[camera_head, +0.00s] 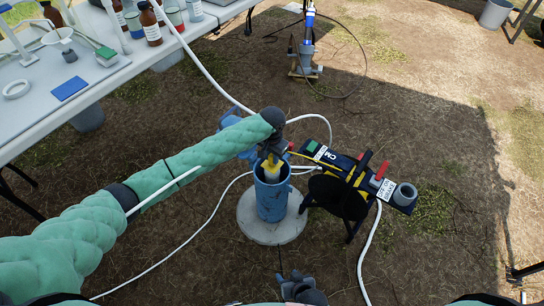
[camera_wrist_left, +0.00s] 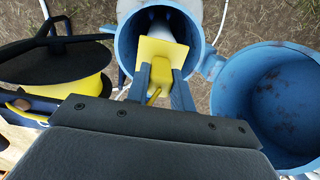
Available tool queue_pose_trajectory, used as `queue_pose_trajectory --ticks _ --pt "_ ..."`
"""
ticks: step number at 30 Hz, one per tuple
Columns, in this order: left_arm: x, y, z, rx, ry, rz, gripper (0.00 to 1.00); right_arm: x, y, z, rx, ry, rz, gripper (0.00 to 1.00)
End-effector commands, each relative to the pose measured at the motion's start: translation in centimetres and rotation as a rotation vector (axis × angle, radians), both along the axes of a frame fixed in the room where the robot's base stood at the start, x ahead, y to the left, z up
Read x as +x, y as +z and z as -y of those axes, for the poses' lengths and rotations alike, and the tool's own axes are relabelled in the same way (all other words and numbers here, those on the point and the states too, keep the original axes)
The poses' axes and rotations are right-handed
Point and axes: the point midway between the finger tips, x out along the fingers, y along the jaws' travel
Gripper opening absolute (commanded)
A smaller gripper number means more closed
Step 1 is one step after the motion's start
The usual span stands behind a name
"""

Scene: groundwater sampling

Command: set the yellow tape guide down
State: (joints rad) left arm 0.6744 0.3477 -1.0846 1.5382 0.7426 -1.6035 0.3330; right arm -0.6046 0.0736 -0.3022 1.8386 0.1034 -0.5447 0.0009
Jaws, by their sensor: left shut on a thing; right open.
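The yellow tape guide (camera_head: 270,168) is at the mouth of the blue well casing (camera_head: 272,200) in the head view. My left gripper (camera_head: 272,150) is above the casing. The left wrist view shows its fingers (camera_wrist_left: 162,85) shut on the yellow guide (camera_wrist_left: 163,50), which overlaps the near rim of the casing opening (camera_wrist_left: 122,45). A pale inner pipe (camera_wrist_left: 168,18) shows inside. I cannot tell whether the guide touches the rim. My right gripper (camera_head: 300,288) is low at the bottom edge, open and away from the casing.
A blue open lid (camera_wrist_left: 280,100) is beside the casing. The tape reel (camera_wrist_left: 75,75) stands on the other side, by a dark panel (camera_head: 395,192) with a red handle. A round concrete pad (camera_head: 258,228) surrounds the casing. White hoses cross the ground. A table (camera_head: 100,85) holds bottles at left.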

Motion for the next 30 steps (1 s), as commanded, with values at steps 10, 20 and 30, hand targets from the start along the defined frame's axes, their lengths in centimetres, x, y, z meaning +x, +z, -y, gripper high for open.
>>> queue_pose_trajectory --ticks 10,20,30 --pt "0.0 -0.1 0.0 0.000 0.000 0.000 0.45 0.1 0.1 0.1 -0.001 0.000 0.001 0.49" --pt "0.1 1.2 0.0 -0.001 0.000 0.002 0.45 0.3 0.3 0.1 -0.001 0.000 0.004 0.49" --pt "0.1 7.5 0.1 -0.002 0.000 0.002 0.45 0.3 1.0 0.1 -0.001 0.000 0.004 0.49"
